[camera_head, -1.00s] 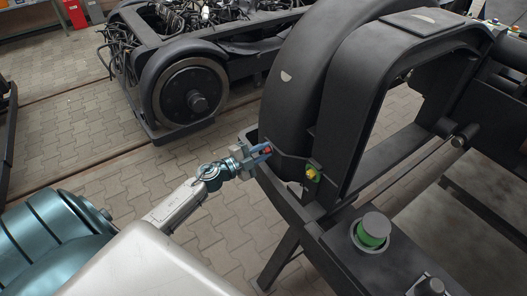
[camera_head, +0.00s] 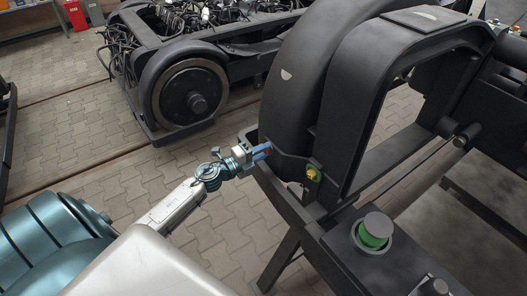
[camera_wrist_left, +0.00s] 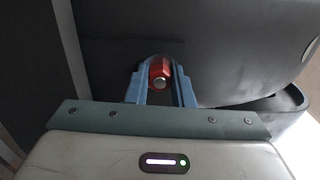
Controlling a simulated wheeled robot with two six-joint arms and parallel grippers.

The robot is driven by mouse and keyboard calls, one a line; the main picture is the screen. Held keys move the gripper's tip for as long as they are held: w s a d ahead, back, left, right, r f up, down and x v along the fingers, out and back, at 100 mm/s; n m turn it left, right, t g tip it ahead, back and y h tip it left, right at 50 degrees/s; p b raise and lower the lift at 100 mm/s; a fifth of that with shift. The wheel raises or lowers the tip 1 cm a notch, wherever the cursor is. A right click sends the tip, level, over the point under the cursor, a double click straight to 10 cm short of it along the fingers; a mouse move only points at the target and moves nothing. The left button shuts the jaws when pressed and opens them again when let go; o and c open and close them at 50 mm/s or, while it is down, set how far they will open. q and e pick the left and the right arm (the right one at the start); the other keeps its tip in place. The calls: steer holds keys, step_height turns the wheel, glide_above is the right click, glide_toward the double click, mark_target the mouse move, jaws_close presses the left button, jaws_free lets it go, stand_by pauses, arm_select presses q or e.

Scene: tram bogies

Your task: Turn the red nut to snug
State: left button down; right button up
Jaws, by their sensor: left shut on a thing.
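The red nut (camera_wrist_left: 160,70) sits on a bolt end at the dark frame, in the upper middle of the left wrist view. My left gripper (camera_wrist_left: 160,85) is shut on it, with one blue finger on each side. In the head view my left gripper (camera_head: 264,152) reaches in from the left to the near-left end of the dark bogie frame (camera_head: 290,165). The nut is mostly hidden between the fingers there. My right gripper is not in view.
A yellow-green fitting (camera_head: 312,174) sits on the frame to the right of the gripper. Another bogie with a wheel (camera_head: 190,92) stands behind. Paved floor (camera_head: 225,215) is clear below the arm.

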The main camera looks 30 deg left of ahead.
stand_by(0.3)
arm_select(q)
steer(key=c, duration=1.3)
jaws_free()
steer(key=shift+o, duration=0.2)
steer(key=shift+s+a+f+b, duration=0.2)
steer(key=shift+s+a+b, duration=0.05)
steer(key=shift+s+b, duration=0.25)
steer(key=p+v, duration=0.3)
steer(key=v, duration=0.6)
steer(key=shift+s, duration=0.35)
steer(key=shift+a+r, duration=0.15)
